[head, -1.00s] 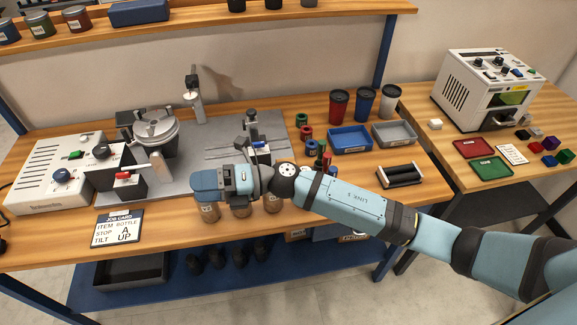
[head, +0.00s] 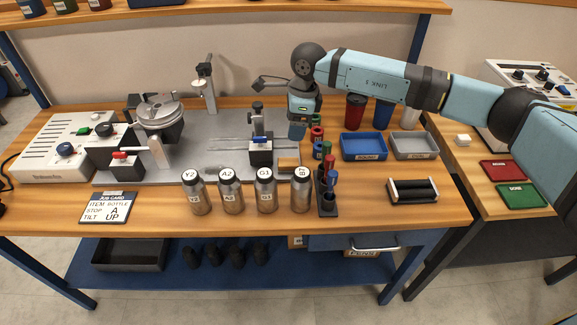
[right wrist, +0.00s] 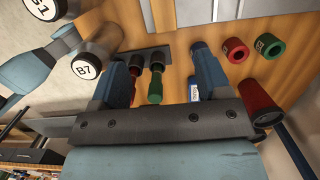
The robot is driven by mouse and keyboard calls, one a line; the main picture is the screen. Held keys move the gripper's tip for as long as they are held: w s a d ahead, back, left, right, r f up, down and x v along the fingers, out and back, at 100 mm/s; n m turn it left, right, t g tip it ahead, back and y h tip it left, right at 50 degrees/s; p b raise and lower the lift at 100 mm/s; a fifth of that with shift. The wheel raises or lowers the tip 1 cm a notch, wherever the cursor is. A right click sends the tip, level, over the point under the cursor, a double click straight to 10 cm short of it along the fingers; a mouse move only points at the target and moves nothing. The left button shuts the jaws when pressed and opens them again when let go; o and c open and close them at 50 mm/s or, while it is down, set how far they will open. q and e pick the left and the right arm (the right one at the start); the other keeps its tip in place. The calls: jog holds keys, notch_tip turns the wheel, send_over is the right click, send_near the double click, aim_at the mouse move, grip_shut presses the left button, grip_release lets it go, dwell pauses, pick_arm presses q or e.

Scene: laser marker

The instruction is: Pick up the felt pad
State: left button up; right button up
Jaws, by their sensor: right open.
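A small tan block (head: 289,165), which looks like the felt pad, lies near the right front corner of the grey metal plate (head: 215,172), behind the silver bottles. My right gripper (head: 297,132) points down above the right part of the plate, behind the tan block and apart from it. In the right wrist view its two blue fingers (right wrist: 160,82) are spread open. A red and a green marker show between them, farther off. I cannot make out the pad in the right wrist view. My left gripper is not in view.
Several labelled silver bottles (head: 232,192) stand along the front, beside a marker rack (head: 327,205). Coloured rings (head: 317,134), a blue tray (head: 363,147), a grey tray (head: 414,146) and a black roller (head: 413,190) lie to the right. A clamp post (head: 259,140) stands left of the gripper.

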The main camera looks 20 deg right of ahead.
send_over(288, 161)
jog(key=f, duration=0.8)
jog(key=shift+s+d+f, duration=0.2)
jog(key=shift+s+d, duration=0.1)
jog(key=shift+d, duration=0.05)
jog(key=f, duration=0.5)
jog(key=shift+w+a, duration=0.25)
jog(key=shift+w, duration=0.05)
jog(key=c, duration=1)
